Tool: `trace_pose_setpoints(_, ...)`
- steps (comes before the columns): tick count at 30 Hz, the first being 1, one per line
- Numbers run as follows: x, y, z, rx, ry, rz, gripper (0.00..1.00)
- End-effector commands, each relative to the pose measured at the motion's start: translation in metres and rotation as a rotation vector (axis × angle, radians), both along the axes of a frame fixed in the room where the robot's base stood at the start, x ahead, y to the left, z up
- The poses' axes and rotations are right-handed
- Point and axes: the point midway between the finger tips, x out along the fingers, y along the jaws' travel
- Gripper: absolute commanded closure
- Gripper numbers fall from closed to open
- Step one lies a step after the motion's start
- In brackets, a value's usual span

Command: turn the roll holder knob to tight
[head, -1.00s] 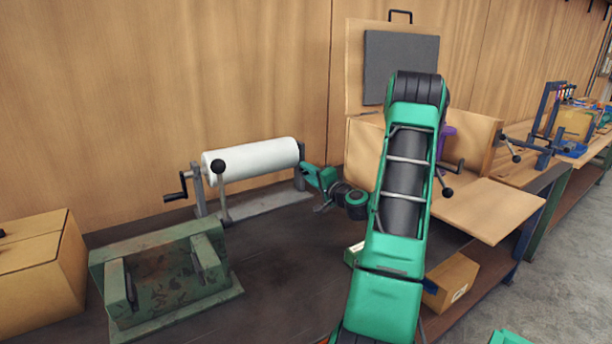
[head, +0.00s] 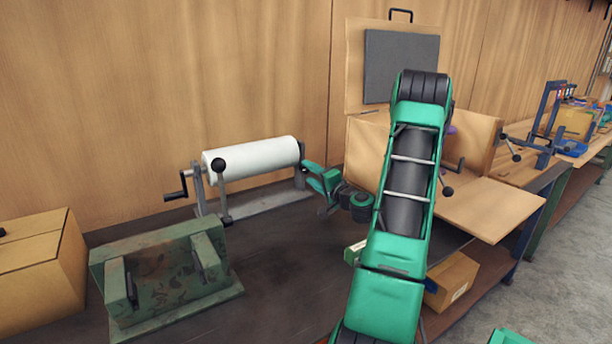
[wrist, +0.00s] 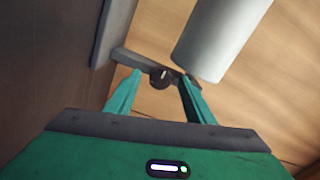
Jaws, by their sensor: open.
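The roll holder carries a white roll (head: 252,158) and has a grey end post (head: 300,168) on its right. In the wrist view, its dark round knob (wrist: 161,78), with a small light mark at its top, sits on a grey bar (wrist: 135,62) near the end of the roll (wrist: 222,38). My gripper (wrist: 160,75) is open, with a green fingertip on each side of the knob in the picture. No contact shows, and I cannot tell the depth between them. In the head view, my gripper (head: 309,172) is at the right end post; the knob is hidden there.
A crank handle (head: 178,187) and a black ball-topped lever (head: 220,180) are at the holder's left end. A green worn metal block (head: 165,270) stands in front. A cardboard box (head: 40,265) is at the left. An open wooden case (head: 480,205) stands right of my arm.

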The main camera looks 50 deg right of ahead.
Motion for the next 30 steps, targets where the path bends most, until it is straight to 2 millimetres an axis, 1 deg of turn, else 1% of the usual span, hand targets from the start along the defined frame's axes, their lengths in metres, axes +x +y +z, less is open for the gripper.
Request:
trace_pose_setpoints(1, -0.010, 0.001, 0.000, 0.004, 0.000, -0.003, 0.51)
trace_pose_setpoints(5, -0.036, 0.008, -0.001, 0.004, 0.001, -0.005, 0.51)
trace_pose_setpoints(15, -0.071, 0.016, -0.001, 0.002, 0.002, -0.003, 0.51)
trace_pose_setpoints(21, -0.082, 0.020, -0.001, 0.002, 0.003, -0.001, 0.51)
trace_pose_setpoints(30, -0.085, 0.021, -0.001, 0.001, 0.002, 0.000, 0.51)
